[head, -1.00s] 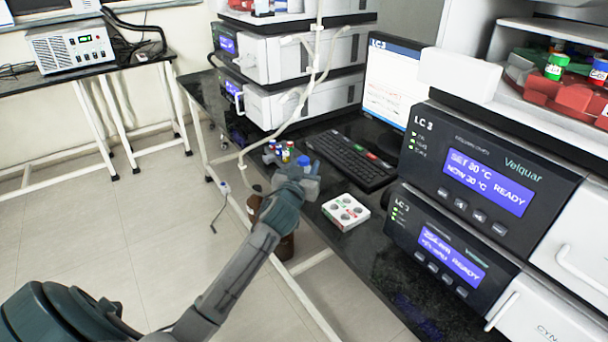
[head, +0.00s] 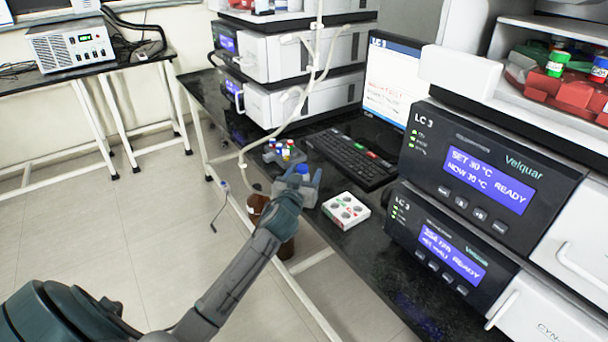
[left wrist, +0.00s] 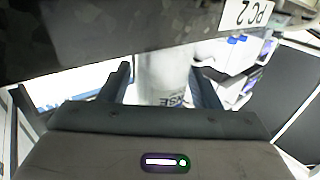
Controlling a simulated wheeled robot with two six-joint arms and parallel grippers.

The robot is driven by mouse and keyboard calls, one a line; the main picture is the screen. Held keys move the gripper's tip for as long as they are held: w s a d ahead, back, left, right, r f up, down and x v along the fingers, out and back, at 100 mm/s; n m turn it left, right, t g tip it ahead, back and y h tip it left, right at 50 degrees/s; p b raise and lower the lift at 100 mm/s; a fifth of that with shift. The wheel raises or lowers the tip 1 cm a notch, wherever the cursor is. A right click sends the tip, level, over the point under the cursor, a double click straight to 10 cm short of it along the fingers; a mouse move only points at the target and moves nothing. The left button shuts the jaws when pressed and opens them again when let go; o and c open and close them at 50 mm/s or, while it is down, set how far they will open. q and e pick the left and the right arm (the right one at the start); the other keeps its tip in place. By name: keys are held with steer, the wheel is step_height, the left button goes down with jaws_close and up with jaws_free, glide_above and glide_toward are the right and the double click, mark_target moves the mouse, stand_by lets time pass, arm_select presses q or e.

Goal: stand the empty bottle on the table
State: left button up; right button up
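My left gripper (head: 297,184) is at the near edge of the dark table (head: 365,245), left of the white vial tray. Its fingers are around a pale bottle, whose blue cap (head: 303,168) shows between them in the head view. My right gripper is out of view.
A white tray (head: 346,210) with round wells sits just right of the gripper. A rack of small coloured vials (head: 285,153) and a keyboard (head: 350,156) lie behind. Brown bottles (head: 258,204) are below the table edge. LC units (head: 470,180) stand at right.

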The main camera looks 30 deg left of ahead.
arm_select(q)
steer(key=shift+r, duration=0.1)
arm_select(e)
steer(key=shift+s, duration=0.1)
arm_select(q)
steer(key=shift+s, duration=0.25)
steer(key=v, duration=0.3)
steer(key=shift+s+d, duration=0.15)
steer(key=b+v, duration=0.1)
steer(key=v, duration=0.7)
steer(key=s+d+f+m+g+h, duration=0.1)
steer(key=s+d+f+g, duration=0.1)
steer(key=s+f+g, duration=0.5)
steer(key=s+d+f+g, duration=0.1)
steer(key=s+f, duration=0.5)
steer(key=f, duration=0.5)
steer(key=s+d+f+m+g+h, duration=0.1)
steer(key=s+d+f+g, duration=0.2)
steer(key=s, duration=0.4)
steer(key=s+d+f+m+g+h, duration=0.2)
steer(key=s+d+f+g, duration=0.1)
steer(key=s, duration=0.4)
steer(key=shift+d+f, duration=0.3)
steer(key=shift+f, duration=0.6)
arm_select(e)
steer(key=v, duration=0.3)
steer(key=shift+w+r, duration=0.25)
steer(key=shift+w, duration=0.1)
